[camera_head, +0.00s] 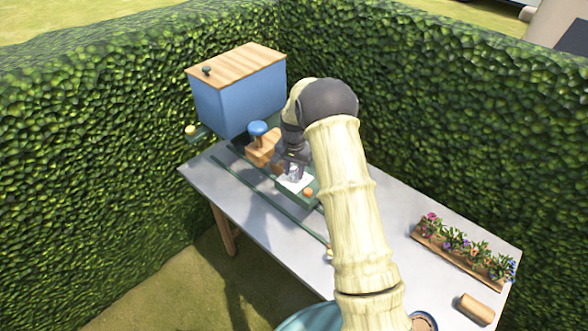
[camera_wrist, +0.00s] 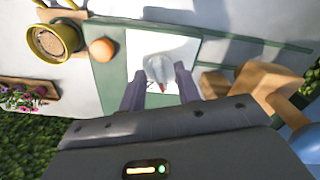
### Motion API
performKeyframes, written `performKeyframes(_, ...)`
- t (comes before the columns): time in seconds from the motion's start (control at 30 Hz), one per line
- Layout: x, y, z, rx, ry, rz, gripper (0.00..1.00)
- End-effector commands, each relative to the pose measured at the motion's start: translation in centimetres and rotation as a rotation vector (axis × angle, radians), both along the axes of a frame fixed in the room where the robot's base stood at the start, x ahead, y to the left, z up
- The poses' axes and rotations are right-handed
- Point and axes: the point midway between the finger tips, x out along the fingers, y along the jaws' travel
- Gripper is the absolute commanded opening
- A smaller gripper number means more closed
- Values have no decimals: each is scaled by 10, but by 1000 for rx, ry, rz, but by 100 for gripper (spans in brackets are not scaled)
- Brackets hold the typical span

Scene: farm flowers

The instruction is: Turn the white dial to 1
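The white dial (camera_wrist: 160,70) is a pale, rounded knob with a small red mark, on a white square panel (camera_wrist: 135,45) in the wrist view. The panel is set on a green base (camera_wrist: 107,75). My gripper (camera_wrist: 160,73) is over the panel with its two dark fingers apart, one on each side of the dial. I cannot tell whether the fingers touch it. No numbers are legible, so the dial's setting cannot be read. In the head view, my gripper (camera_head: 293,172) points down at the panel (camera_head: 298,186) and partly hides it.
An orange ball-like knob (camera_wrist: 102,50) sits beside the panel. A wooden block (camera_head: 264,148) with a blue knob (camera_head: 257,128) and a blue box (camera_head: 240,98) stand behind. A flower planter (camera_head: 462,250) is at the right. Hedges (camera_head: 440,110) border the grey table (camera_head: 400,225).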

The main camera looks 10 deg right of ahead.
Motion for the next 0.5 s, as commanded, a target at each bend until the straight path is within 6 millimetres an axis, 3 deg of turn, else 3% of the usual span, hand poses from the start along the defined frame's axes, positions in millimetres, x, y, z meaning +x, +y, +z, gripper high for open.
performKeyframes(0.23, 1, 0, 13, -1, -3, 0, 33)
performKeyframes(0.5, 1, 0, 60, 0, -5, 0, 33)
